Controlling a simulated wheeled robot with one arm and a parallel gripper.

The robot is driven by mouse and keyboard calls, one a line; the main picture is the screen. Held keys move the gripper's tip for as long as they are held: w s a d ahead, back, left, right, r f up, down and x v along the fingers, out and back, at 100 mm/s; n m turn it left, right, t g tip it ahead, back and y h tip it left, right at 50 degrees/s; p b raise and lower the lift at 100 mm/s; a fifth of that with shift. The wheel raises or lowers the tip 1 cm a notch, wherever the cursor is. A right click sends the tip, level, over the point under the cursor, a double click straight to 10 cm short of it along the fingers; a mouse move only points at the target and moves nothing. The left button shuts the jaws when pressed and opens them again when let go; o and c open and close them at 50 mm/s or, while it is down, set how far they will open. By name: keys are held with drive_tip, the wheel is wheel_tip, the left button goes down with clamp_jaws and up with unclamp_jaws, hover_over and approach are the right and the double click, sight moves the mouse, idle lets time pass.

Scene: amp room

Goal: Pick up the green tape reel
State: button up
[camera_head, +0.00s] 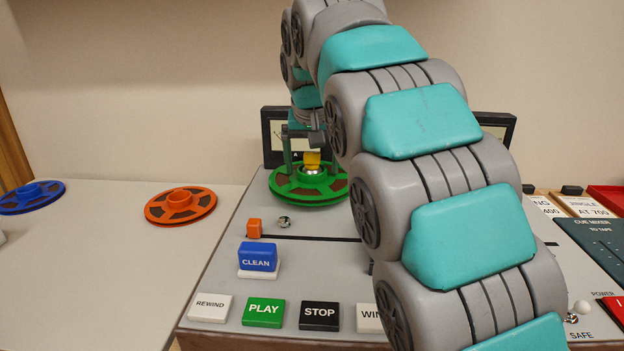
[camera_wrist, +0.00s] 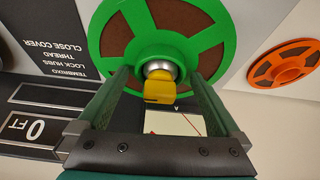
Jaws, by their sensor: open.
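The green tape reel (camera_head: 284,190) lies flat on the tape machine's deck, around a silver hub with a yellow knob (camera_head: 312,160). In the wrist view the green reel (camera_wrist: 202,62) fills the top middle, and the yellow knob (camera_wrist: 159,91) stands at its centre. My gripper (camera_head: 299,158) is above the reel, with its fingers pointing down near the hub. In the wrist view my gripper (camera_wrist: 160,82) is open, with one finger on each side of the hub and knob and nothing held. My arm hides the right part of the deck.
An orange reel (camera_head: 206,203) and a blue reel (camera_head: 15,207) lie on the table at left. A dark-framed meter (camera_head: 273,150) stands behind the green reel. Control keys, including PLAY (camera_head: 263,312) and CLEAN (camera_head: 257,256), line the deck's front. Bare table lies around the orange reel.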

clamp_jaws()
idle(0.8)
